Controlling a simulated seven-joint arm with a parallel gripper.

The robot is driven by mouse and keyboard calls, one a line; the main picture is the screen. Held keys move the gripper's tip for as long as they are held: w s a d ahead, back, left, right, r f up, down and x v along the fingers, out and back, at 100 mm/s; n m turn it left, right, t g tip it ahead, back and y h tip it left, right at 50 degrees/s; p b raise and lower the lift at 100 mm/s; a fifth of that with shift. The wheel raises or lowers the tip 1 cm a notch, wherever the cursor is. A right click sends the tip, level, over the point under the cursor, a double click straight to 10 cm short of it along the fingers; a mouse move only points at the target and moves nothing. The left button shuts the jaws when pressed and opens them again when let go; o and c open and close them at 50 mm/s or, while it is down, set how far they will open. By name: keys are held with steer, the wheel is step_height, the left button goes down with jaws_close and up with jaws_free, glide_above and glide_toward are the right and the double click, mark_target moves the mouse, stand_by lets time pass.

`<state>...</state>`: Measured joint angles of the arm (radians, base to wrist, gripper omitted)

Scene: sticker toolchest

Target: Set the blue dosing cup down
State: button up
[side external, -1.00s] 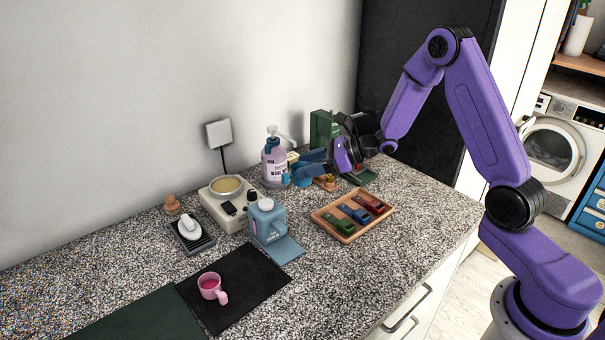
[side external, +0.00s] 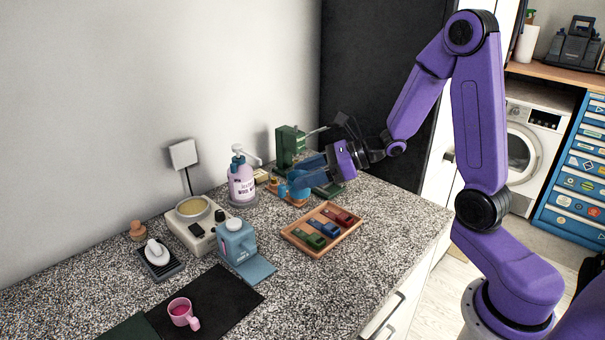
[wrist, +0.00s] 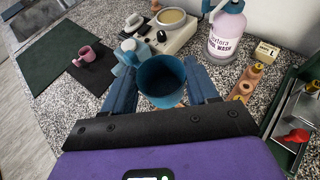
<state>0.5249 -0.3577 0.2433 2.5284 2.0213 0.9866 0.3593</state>
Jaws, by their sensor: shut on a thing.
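The blue dosing cup (wrist: 162,82) is between the two blue fingers of my gripper (wrist: 162,90), with its open mouth toward the wrist camera. In the side external view, my gripper (side external: 302,184) reaches in from the right, low over the back of the counter. The cup (side external: 297,189) shows there at the fingertips, partly blended with the same-blue fingers. My gripper is shut on the cup. Whether the cup's base touches the counter cannot be told.
A lilac pump bottle (side external: 241,186) stands left of my gripper, and a green machine (side external: 290,146) behind it. A wooden stand (wrist: 243,88) with small bottles is close by.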

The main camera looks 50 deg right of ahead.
steer(key=shift+s+r, duration=0.25)
steer(key=shift+s, duration=0.25)
steer(key=shift+s, duration=0.1)
steer(key=shift+a, duration=0.1)
